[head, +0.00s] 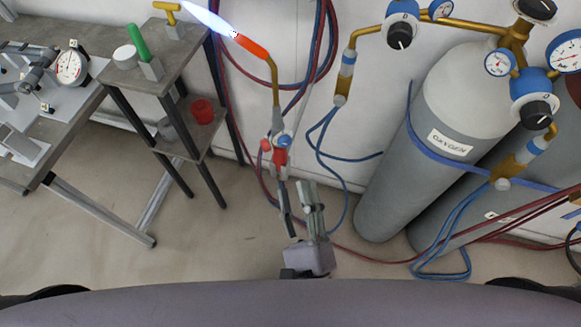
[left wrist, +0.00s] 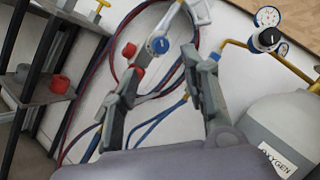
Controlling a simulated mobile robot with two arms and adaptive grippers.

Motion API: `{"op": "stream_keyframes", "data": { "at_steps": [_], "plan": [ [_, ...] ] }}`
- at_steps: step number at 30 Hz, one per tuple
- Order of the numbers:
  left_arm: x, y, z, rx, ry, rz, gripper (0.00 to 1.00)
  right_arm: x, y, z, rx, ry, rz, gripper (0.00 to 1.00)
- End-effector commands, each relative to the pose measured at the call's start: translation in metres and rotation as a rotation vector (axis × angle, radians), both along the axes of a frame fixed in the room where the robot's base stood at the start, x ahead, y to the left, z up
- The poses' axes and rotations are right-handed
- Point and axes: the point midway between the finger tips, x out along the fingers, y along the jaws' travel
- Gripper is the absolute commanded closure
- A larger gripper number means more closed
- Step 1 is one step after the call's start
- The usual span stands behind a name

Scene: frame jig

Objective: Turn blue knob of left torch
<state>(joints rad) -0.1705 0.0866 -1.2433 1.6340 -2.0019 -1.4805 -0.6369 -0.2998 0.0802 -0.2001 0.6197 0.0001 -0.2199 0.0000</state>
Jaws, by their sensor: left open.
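The torch (head: 275,85) hangs at the wall, with an orange tip and a lit bluish flame in the head view. Its blue knob (head: 284,141) sits low on its body beside a red knob (head: 266,145). In the left wrist view the blue knob (left wrist: 158,45) shows between and just beyond my fingertips, with red parts to its left. My left gripper (head: 294,184) is open and empty, its fingers pointing up towards the torch's lower end. The left wrist view shows both fingers (left wrist: 158,68) apart. I cannot tell the exact gap to the knob. My right gripper is not in view.
A grey oxygen cylinder (head: 452,100) with regulators and gauges stands right. Blue and red hoses (head: 322,140) hang behind the torch and trail on the floor. A stand (head: 160,62) with small tools and a red cup (head: 202,111) is left. The flame reaches over the stand.

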Motion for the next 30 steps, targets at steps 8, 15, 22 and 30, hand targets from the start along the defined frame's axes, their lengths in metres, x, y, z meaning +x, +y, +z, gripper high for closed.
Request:
{"op": "stream_keyframes", "data": {
  "at_steps": [8, 15, 22, 30],
  "plan": [
    [-0.025, -0.005, -0.007, -0.001, 0.000, 0.000, 0.58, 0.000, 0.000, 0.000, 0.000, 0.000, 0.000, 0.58],
    [-0.025, -0.005, -0.008, -0.001, -0.002, 0.000, 0.58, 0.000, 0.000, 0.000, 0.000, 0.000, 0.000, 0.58],
    [-0.025, -0.005, -0.008, -0.001, -0.002, 0.000, 0.58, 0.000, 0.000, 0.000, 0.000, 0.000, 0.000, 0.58],
    [-0.025, -0.005, -0.008, 0.000, -0.001, 0.000, 0.58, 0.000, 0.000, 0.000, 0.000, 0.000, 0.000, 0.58]
  ]
}}
